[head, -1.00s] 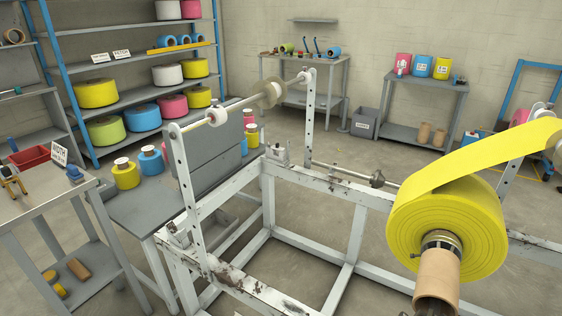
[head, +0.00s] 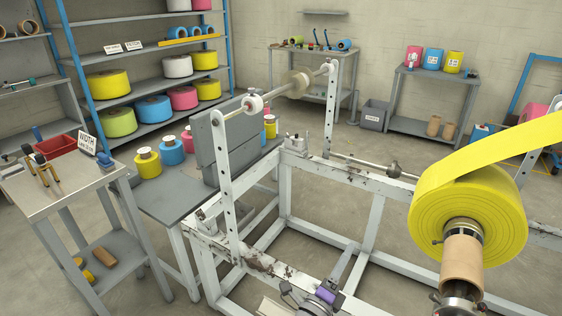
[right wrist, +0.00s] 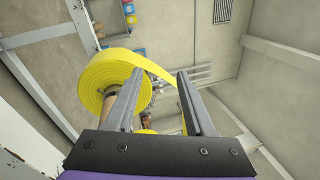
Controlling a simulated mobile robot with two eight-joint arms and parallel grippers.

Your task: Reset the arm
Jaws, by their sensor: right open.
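My right gripper (head: 343,266) is at the bottom centre of the head view, inside the white frame, with its purple-and-dark body partly cut off by the lower edge. In the right wrist view its two grey fingers (right wrist: 157,80) stand apart with nothing held between them. A large yellow roll (head: 468,215) sits on a shaft at the right of the head view, its web running up and right. The roll also shows in the right wrist view (right wrist: 106,80), beyond the left finger. My left gripper is not in view.
The white machine frame (head: 367,235) surrounds the right gripper. A roller shaft (head: 270,93) crosses its upright posts. A tool table (head: 75,185) stands at the left. Shelves of coloured rolls (head: 108,86) are at the back left. A grey bench (head: 425,98) stands at the back right.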

